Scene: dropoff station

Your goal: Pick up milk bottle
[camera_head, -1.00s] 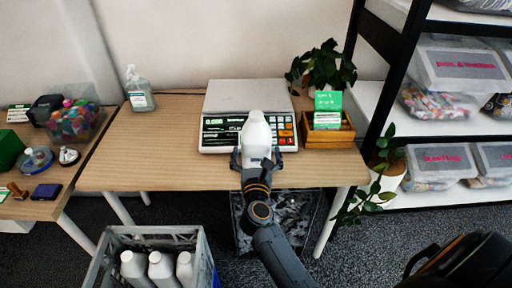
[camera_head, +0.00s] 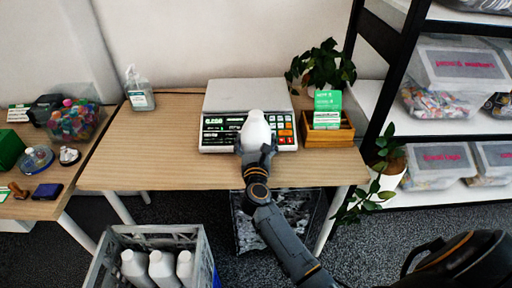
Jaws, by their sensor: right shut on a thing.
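A white milk bottle (camera_head: 256,127) stands upright at the front of the scale, in front of its keypad and display. My right gripper (camera_head: 256,147) reaches in from below and is shut on the bottle's lower part; its fingers partly hide the bottle's base. I cannot tell whether the bottle's bottom touches the scale or the table. Several more white bottles (camera_head: 162,268) stand in a grey crate (camera_head: 110,262) on the floor at the lower left. My left gripper is not in view.
The scale (camera_head: 245,97) sits on a wooden table (camera_head: 160,165). A sanitizer bottle (camera_head: 140,92) stands at its left, a wooden card box (camera_head: 328,134) and a plant (camera_head: 322,68) at its right. A black shelf (camera_head: 372,95) with bins borders the right. The table's front left is clear.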

